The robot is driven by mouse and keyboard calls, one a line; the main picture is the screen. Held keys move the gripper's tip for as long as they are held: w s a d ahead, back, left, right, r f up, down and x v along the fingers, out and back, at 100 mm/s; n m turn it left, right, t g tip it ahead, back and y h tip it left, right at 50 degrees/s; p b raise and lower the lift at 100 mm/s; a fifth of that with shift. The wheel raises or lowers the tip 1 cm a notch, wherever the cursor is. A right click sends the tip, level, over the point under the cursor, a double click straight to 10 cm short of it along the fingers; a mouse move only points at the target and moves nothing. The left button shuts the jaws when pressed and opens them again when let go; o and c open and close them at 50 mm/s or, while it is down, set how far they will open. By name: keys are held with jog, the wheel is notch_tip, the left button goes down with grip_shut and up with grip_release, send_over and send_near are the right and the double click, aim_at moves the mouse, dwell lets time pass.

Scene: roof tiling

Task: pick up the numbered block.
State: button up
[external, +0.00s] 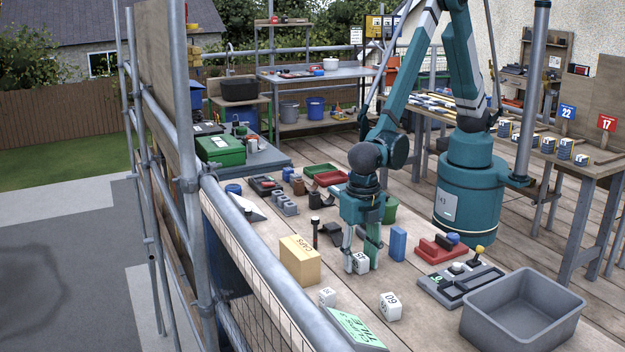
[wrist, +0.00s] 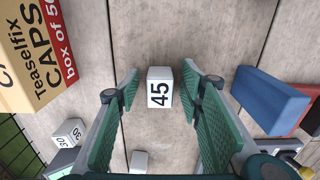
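A white block marked 45 (wrist: 159,88) stands on the wooden bench between the fingers of my gripper (wrist: 160,95). It also shows low between the fingers in the external view (external: 360,263). My gripper (external: 362,265) points down and is open, with a gap on each side of the block in the wrist view. Two other white numbered blocks stand nearer the camera in the external view, a smaller one (external: 327,297) and a larger one (external: 390,306). In the wrist view a numbered block (wrist: 69,132) is at lower left, and a white block (wrist: 139,161) is at the bottom edge.
A yellow-brown caps box (external: 300,261) stands left of my gripper and a blue block (external: 398,244) to its right. A dark upright post (external: 315,233) stands behind the box. A grey bin (external: 524,310), a red-based tool (external: 441,248) and a green card (external: 356,329) lie around.

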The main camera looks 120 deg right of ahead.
aim_at(360, 255)
jog(key=shift+c, duration=0.3)
jog(key=c, duration=0.9)
jog(key=shift+r, duration=0.1)
jog(key=shift+r+p, duration=0.45)
jog(key=shift+r, duration=4.5)
